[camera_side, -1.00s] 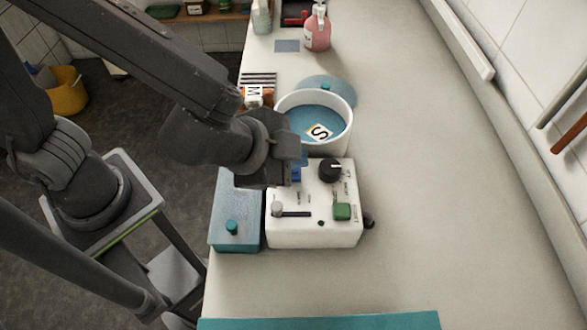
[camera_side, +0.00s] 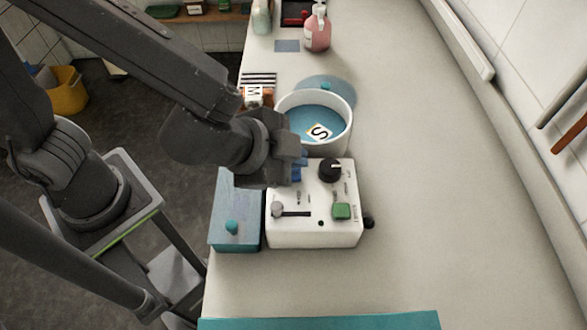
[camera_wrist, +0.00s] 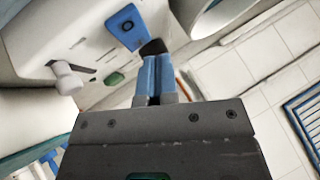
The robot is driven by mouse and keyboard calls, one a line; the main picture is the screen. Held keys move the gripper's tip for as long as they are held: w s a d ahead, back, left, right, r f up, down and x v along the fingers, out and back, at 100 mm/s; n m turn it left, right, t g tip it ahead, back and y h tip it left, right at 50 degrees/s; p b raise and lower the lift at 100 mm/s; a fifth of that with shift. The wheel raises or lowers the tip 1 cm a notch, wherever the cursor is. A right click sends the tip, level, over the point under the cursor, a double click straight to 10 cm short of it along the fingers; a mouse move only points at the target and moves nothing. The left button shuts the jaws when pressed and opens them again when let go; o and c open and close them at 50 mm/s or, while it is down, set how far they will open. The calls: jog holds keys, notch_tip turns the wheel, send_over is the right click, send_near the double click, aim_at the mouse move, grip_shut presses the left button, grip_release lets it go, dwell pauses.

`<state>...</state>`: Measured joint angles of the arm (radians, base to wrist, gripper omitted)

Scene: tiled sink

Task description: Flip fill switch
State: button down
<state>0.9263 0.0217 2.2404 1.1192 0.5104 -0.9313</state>
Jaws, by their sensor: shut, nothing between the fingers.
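The white control box (camera_side: 315,236) stands on the counter, with a black knob (camera_side: 331,169), a slider (camera_side: 278,209), a green button (camera_side: 342,211) and small levers on its top. In the wrist view, a blue switch plate (camera_wrist: 127,27) shows on the box, beyond my fingertips. I cannot tell its lever position, nor which control is the fill switch. My gripper (camera_side: 300,162) is above the box's far left corner. Its blue fingers (camera_wrist: 155,72) are shut and empty. Their tips overlap the dark knob (camera_wrist: 153,47) in the wrist view; contact is unclear.
A white round tub (camera_side: 346,130) with blue contents and an S-marked block stands just behind the box. A blue-grey container (camera_side: 235,205) with a teal knob adjoins the box's left side. A pink soap bottle (camera_side: 317,32) is farther back. The counter to the right is clear.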

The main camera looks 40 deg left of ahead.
jog(key=shift+f, duration=0.15)
dwell(0.3)
jog(key=shift+f, duration=0.25)
jog(key=shift+d+f, duration=0.1)
jog(key=shift+f, duration=0.2)
dwell(0.5)
jog(key=shift+r, duration=0.1)
jog(key=shift+r, duration=0.65)
jog(key=shift+s+a+r, duration=0.15)
jog(key=shift+a+r, duration=0.05)
jog(key=shift+r, duration=1.05)
jog(key=shift+s+a+r, duration=0.1)
jog(key=shift+a+r, duration=0.05)
jog(key=shift+r, duration=1.1)
